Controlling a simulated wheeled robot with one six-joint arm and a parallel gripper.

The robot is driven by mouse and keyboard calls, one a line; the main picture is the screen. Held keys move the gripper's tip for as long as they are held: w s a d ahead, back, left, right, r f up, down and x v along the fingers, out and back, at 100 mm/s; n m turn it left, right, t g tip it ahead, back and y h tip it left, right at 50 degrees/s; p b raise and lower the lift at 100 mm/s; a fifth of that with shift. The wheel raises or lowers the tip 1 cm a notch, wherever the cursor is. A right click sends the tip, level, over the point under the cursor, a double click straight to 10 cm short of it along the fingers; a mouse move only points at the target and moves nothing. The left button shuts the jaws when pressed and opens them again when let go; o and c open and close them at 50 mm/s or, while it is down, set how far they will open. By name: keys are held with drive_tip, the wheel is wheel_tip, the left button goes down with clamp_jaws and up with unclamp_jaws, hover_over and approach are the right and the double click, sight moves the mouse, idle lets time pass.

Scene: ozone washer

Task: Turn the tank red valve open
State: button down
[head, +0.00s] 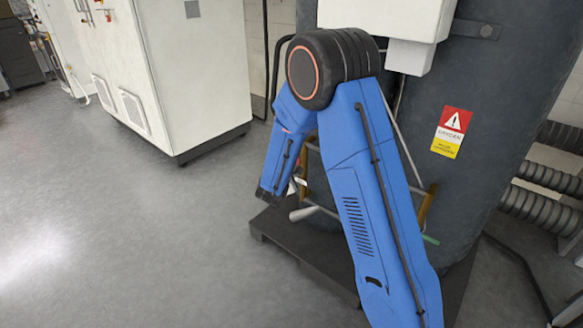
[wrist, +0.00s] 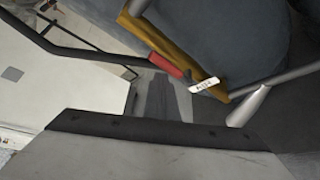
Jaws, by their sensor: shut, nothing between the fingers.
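The red valve handle (wrist: 165,64) shows in the wrist view, on a pipe beside a yellow-brown bracket (wrist: 160,40). A white tag (wrist: 203,85) hangs just right of it. The large dark grey tank (head: 485,110) stands behind my arm in the head view; its curved side also shows in the wrist view (wrist: 225,40). My gripper (wrist: 165,84) is shut and empty in the wrist view, just below the red handle in the picture. I cannot tell whether it touches the handle. In the head view my blue arm hides much of the valve area.
A white cabinet (head: 185,70) stands to the left. The tank rests on a dark base (head: 300,250). Thin pipes and a pale cone-shaped fitting (head: 303,214) are near my arm's end. Ribbed hoses (head: 540,210) lie at the right. The grey floor (head: 110,230) at left is clear.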

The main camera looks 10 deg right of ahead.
drive_tip(key=s+a, duration=0.6)
drive_tip(key=a, duration=0.1)
drive_tip(key=s+d+r+m+g+h, duration=0.1)
drive_tip(key=s+d+r+m+g, duration=0.3)
drive_tip(key=s+d+r+m, duration=0.45)
drive_tip(key=s+d+r+m+g+h, duration=0.2)
drive_tip(key=s+d+r+m+g, duration=0.3)
drive_tip(key=s+d, duration=0.75)
drive_tip(key=s+r+m+g+y, duration=0.1)
drive_tip(key=s+r+m+y, duration=0.2)
drive_tip(key=s, duration=1.1)
drive_tip(key=s+a+r+m+t+y, duration=0.2)
drive_tip(key=s+a+y, duration=0.5)
drive_tip(key=s, duration=0.3)
drive_tip(key=shift+a+r, duration=0.15)
drive_tip(key=shift+a, duration=0.4)
